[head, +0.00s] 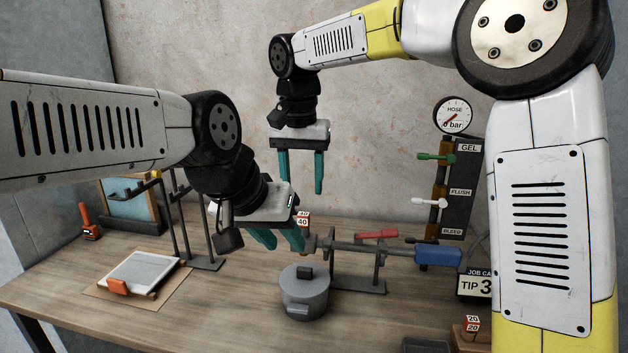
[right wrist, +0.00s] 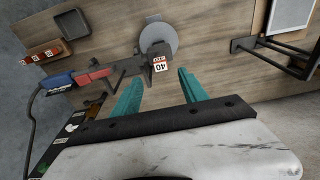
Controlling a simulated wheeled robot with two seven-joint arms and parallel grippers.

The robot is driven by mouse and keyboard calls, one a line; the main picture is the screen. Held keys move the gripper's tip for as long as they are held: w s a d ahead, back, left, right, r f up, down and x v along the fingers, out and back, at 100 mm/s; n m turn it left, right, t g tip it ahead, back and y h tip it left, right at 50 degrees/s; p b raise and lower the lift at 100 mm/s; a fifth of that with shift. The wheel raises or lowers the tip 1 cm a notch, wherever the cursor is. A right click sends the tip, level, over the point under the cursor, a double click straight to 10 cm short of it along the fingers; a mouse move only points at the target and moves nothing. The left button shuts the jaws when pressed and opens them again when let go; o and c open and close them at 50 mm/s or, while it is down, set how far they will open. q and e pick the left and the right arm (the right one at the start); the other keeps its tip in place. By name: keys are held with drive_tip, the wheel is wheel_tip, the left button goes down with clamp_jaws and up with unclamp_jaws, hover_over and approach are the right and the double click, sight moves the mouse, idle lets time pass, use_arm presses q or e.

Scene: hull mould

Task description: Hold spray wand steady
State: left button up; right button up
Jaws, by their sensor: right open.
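The spray wand (head: 345,246) lies level on a dark stand (head: 358,288), with a red lever (head: 376,235), a blue grip (head: 438,255) at its right and a tip tagged 40 (head: 303,221) at its left. In the right wrist view the wand (right wrist: 120,68) runs from the blue grip (right wrist: 57,83) to the tagged tip (right wrist: 160,64). My left gripper (head: 288,248) is open beside the wand's tip end; whether it touches is unclear. My right gripper (head: 301,183) is open and empty above the bench; its fingers (right wrist: 160,80) are apart in the right wrist view.
A grey lidded pot (head: 305,292) stands in front of the wand. A dark panel (head: 455,190) with GEL, FLUSH and BLEED labels and a hose gauge (head: 453,115) stands behind right. A tablet-like board (head: 143,270) and rack (head: 205,263) are left.

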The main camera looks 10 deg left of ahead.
sight(303, 214)
drive_tip(key=shift+w+f, duration=0.25)
drive_tip(key=shift+f, duration=1.7)
drive_tip(key=shift+w+f, duration=0.2)
drive_tip(key=shift+f, duration=1.7)
